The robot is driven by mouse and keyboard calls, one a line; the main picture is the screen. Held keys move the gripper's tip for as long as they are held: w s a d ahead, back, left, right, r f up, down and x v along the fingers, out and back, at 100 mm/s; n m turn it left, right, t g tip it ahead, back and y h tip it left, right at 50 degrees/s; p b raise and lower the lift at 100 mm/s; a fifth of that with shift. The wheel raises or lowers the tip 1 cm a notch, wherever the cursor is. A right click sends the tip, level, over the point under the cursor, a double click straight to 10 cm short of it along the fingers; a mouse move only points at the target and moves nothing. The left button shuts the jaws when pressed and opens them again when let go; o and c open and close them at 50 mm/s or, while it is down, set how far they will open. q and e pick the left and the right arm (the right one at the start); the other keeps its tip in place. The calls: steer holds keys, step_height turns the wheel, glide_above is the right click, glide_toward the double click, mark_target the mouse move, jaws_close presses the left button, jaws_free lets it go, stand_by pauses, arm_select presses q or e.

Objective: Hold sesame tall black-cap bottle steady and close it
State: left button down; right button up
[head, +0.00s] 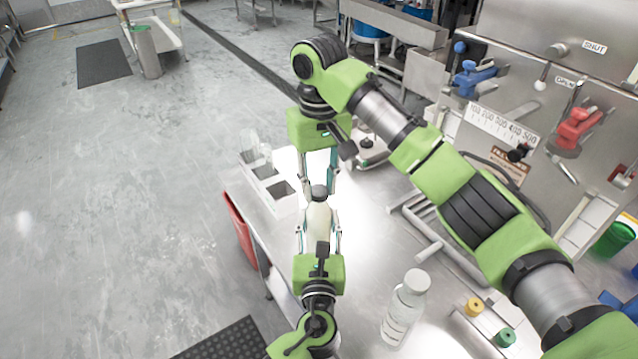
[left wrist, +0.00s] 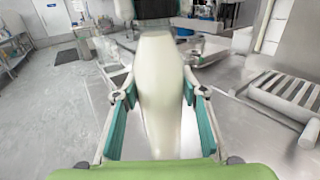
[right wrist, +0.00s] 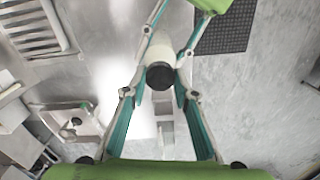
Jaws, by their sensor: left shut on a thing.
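A tall pale cream bottle (head: 318,222) stands over the steel table, with a black cap (head: 319,193) at its top. My left gripper (head: 319,232) is shut on the bottle's body from the near side; the bottle fills the middle of the left wrist view (left wrist: 160,90). My right gripper (head: 318,187) reaches in from the far side, with its fingers on either side of the cap. In the right wrist view the cap (right wrist: 160,76) sits between the fingertips with narrow gaps. The bottle's base is hidden, and I cannot tell how tightly the cap sits.
A white bottle (head: 405,305) stands at the near right. A yellow lid (head: 474,307) and a green lid (head: 505,338) are beside it. A white compartment tray (head: 270,188) lies left of my right gripper, near the table's left edge. My right arm spans the table's right side.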

steer(key=o, duration=0.3)
steer(key=shift+o, duration=0.2)
step_height(320, 180, up, 12)
stand_by(0.4)
arm_select(q)
steer(key=c, duration=1.2)
jaws_free()
steer(key=shift+s, duration=0.1)
steer(key=s, duration=1.1)
steer(key=shift+s, duration=0.4)
steer(key=shift+a, duration=0.1)
arm_select(e)
steer(key=shift+f, duration=0.1)
